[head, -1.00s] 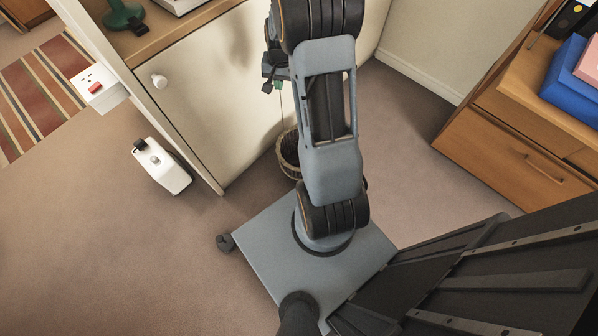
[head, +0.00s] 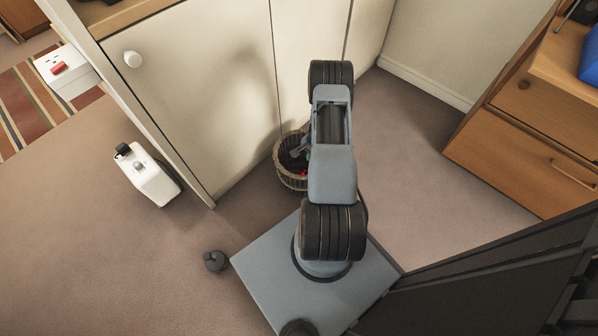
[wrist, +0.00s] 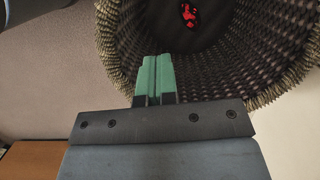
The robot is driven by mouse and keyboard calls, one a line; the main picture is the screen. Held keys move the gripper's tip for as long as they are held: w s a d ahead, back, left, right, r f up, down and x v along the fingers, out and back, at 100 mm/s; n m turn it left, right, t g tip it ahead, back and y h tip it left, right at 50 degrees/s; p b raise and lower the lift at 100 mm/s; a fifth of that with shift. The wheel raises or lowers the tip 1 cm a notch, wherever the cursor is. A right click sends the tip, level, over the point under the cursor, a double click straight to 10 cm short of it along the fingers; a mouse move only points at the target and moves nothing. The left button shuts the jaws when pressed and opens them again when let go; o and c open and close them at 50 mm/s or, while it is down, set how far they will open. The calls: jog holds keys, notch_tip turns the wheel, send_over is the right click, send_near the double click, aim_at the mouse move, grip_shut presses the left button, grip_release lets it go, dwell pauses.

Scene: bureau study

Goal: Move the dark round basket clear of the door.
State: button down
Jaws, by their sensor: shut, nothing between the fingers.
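The dark round basket (head: 291,177) stands on the carpet against the pale cupboard door (head: 215,85) in the head view, partly hidden behind my arm. A small red and black thing (wrist: 189,14) lies inside it. In the wrist view the woven basket wall (wrist: 258,55) fills the upper right. My gripper (wrist: 155,58) is shut and empty, its green fingertips together. The fingertips appear over the basket's opening; I cannot tell whether they touch the wall. In the head view my gripper is mostly hidden by the arm and basket.
A wooden drawer unit (head: 530,140) stands at the right.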

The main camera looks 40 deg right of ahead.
aim_at(298, 175)
jog(key=a, duration=0.2)
jog(key=s+a+b, duration=0.1)
jog(key=a, duration=0.2)
jog(key=a+b, duration=0.1)
jog(key=a, duration=0.2)
jog(key=shift+s+f, duration=0.25)
jog(key=shift+f, duration=0.05)
jog(key=shift+f+b, duration=0.4)
jog(key=shift+f, duration=0.05)
jog(key=shift+f, duration=0.1)
jog(key=shift+d, duration=0.1)
